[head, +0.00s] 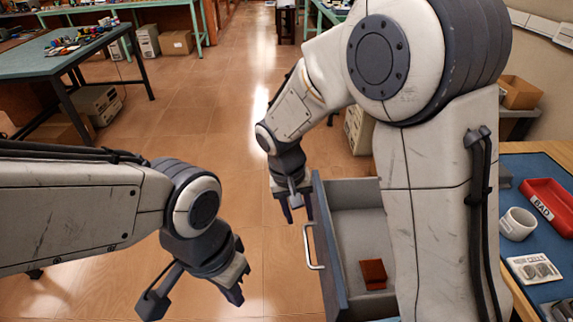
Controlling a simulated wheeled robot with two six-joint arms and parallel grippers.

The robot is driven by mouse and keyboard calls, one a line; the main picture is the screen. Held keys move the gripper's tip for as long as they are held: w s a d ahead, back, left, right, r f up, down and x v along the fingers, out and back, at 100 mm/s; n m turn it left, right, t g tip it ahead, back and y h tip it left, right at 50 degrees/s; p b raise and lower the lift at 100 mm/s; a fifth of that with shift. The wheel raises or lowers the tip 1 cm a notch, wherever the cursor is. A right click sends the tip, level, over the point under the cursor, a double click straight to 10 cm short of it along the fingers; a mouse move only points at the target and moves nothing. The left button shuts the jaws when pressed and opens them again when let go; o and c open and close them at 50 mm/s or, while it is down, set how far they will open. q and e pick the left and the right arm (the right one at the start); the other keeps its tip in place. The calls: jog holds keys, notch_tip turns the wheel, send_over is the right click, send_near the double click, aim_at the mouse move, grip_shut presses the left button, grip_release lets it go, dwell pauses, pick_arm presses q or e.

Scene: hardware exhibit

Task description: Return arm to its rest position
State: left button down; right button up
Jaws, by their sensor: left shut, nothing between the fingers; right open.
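My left arm comes in from the left, and its gripper (235,294) hangs low over the tiled floor, shut and empty. My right arm stands large at the right and bends down toward the middle. Its gripper (296,212) points downward with its fingers apart and nothing between them. It is beside the front of an open drawer (345,210), near the upper end of the drawer's metal handle (312,247), and appears apart from it. A dark red block (373,273) lies inside the drawer. My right arm hides the drawer's right side.
A cluttered green table (60,55) stands at the far left. The tiled floor (200,110) between is clear.

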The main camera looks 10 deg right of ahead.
jog(key=s+a+r+n+y, duration=0.2)
jog(key=s+r+n, duration=0.15)
jog(key=s, duration=0.55)
jog(key=s+a+r+n+y, duration=0.1)
jog(key=s+a+r+n, duration=0.2)
jog(key=s, duration=0.7)
notch_tip(320, 180, up, 15)
jog(key=n+p, duration=0.1)
jog(key=p, duration=1.3)
jog(key=shift+s+d+p, duration=0.2)
jog(key=shift+d+p, duration=0.2)
jog(key=shift+n, duration=0.25)
